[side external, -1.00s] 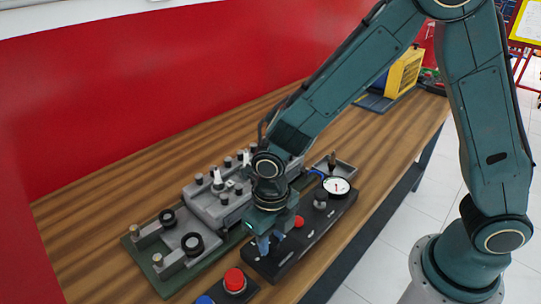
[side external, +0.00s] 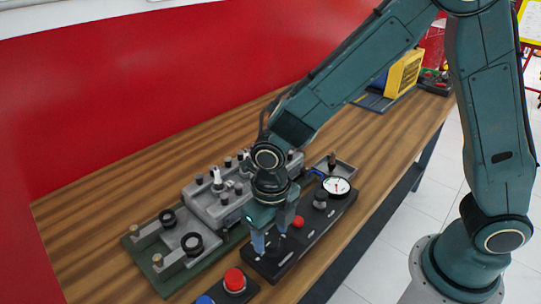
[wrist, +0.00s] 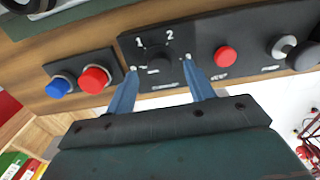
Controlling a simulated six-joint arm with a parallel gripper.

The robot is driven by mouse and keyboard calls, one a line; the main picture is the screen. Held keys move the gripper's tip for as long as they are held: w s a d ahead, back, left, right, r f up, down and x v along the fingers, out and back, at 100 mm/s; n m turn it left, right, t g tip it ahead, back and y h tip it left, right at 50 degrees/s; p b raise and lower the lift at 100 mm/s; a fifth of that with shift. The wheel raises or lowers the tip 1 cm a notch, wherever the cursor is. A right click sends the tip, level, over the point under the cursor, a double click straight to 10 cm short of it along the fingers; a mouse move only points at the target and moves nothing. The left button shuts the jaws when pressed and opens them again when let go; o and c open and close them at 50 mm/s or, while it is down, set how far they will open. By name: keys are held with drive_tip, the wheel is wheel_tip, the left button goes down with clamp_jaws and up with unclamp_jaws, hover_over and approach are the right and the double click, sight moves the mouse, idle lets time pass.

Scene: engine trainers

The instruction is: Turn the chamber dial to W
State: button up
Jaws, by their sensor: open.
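A black control panel (side external: 300,235) lies on the bench, and its near end shows in the wrist view. On that end is a dark round dial knob (wrist: 160,65) with white marks "1" and "2" above it. Smaller lettering around the knob is too blurred to read, and I cannot make out a W or where the knob points. My gripper (wrist: 160,66) is open, with one blue finger on each side of the knob. I cannot tell whether the fingers touch it. In the side view my gripper (side external: 270,234) points down over the panel's near end and partly hides the dial.
A red button (wrist: 226,56) and a dial gauge (side external: 337,187) sit farther along the panel. A box with a large red button (wrist: 94,79) and a blue button (wrist: 58,87) stands close beside it. A grey engine block (side external: 217,202) lies behind the panel.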

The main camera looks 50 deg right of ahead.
sight(276, 239)
wheel_tip(276, 239, up, 12)
idle(0.6)
drive_tip(key=shift+r, duration=0.1)
drive_tip(key=s+d+r+n+t, duration=0.2)
drive_tip(key=s+d+r+n, duration=0.2)
drive_tip(key=n, duration=1.4)
drive_tip(key=s+d+r+n+t, duration=0.3)
drive_tip(key=s+d+n, duration=0.7)
drive_tip(key=d+n, duration=0.4)
drive_tip(key=shift+r+n+t, duration=0.3)
drive_tip(key=shift+r+n, duration=0.5)
drive_tip(key=shift+n, duration=1.1)
